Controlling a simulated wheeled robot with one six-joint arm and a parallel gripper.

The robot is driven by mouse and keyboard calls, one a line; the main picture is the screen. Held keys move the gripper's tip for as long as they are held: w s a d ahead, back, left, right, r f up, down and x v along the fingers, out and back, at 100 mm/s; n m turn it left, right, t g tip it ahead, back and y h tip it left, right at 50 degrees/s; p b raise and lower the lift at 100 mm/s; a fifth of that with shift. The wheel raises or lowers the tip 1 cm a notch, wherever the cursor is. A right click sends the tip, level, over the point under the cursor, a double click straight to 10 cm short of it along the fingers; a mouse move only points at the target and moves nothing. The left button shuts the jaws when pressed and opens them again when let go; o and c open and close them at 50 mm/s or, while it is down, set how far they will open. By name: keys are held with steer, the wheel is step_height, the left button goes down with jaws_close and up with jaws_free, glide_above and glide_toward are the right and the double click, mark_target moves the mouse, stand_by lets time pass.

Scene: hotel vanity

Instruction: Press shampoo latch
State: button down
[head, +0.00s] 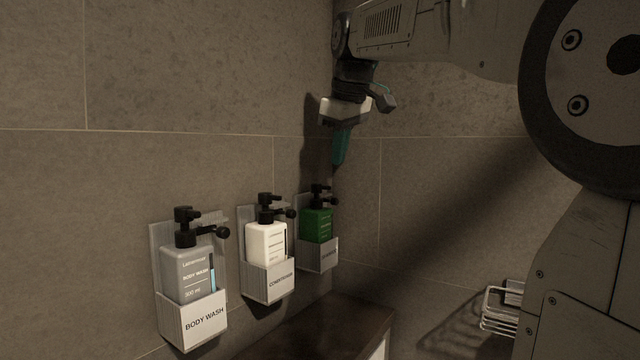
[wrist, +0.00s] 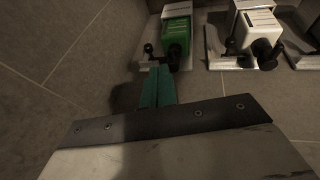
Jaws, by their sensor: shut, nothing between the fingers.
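The green shampoo bottle (head: 317,224) stands upright in a wall holder at the far end of the row. It also shows at the top of the wrist view (wrist: 177,36). Its black pump head (head: 319,190) is on top, and a black latch knob (head: 334,200) sticks out beside it; the knob shows in the wrist view (wrist: 148,48) too. My gripper (head: 338,168) points down with its teal fingers shut and empty, a little above the pump. In the wrist view the fingertips (wrist: 161,70) overlap the pump area; I cannot tell whether they touch.
A white conditioner bottle (head: 266,243) and a grey body wash bottle (head: 187,272) stand in similar holders to the left, each with a black pump and side knob. Tiled walls meet just behind the shampoo. A dark counter (head: 330,325) lies below, and a wire rack (head: 500,308) is at lower right.

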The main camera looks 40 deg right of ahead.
mark_target(331, 201)
steer(key=shift+w+d+r, duration=0.35)
steer(key=shift+d+r, duration=0.15)
steer(key=shift+r, duration=0.05)
steer(key=x, duration=1)
steer(key=shift+w+d, duration=0.1)
steer(key=shift+w+d, duration=0.15)
steer(key=shift+d, duration=0.3)
steer(key=shift+w+d, duration=0.2)
steer(key=shift+d, duration=0.3)
steer(key=shift+r, duration=0.15)
